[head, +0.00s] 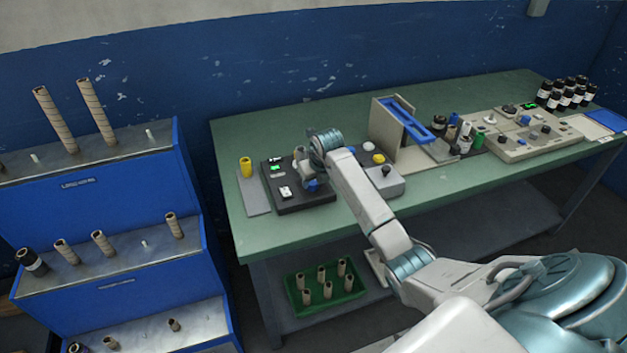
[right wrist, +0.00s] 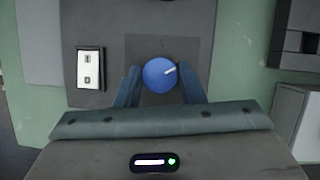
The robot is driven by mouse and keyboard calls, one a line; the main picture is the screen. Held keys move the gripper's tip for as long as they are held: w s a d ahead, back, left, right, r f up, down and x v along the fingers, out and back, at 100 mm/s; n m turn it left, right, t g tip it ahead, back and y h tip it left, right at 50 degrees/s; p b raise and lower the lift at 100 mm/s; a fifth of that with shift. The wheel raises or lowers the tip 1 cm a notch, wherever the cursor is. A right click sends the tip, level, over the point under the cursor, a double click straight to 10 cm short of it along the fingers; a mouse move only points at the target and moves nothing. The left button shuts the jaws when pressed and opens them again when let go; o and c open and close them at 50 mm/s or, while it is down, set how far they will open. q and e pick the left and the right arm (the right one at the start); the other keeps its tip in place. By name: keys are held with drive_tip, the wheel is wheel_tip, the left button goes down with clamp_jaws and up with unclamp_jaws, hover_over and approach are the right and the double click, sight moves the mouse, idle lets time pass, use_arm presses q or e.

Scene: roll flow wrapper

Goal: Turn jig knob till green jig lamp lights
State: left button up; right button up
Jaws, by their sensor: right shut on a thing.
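My right gripper (right wrist: 160,88) is shut on the knob, one finger on each side. In the head view the knob (head: 311,185) shows partly below my right wrist, on the dark jig box (head: 305,201). A small green patch (head: 275,168) glows on the box's left part; I cannot tell whether it is a lamp or a display. My left gripper is not in view.
A white rocker switch (right wrist: 90,69) sits left of the knob. A yellow cylinder (head: 246,167) stands on a grey plate left of the box. A grey box with buttons (head: 378,182) stands close on the right. The green table's front left is clear.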

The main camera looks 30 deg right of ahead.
idle(0.3)
drive_tip(key=o, duration=1)
drive_tip(key=b+v, duration=0.2)
drive_tip(key=v, duration=0.8)
drive_tip(key=shift+s+a+r, duration=0.1)
drive_tip(key=shift+r, duration=0.3)
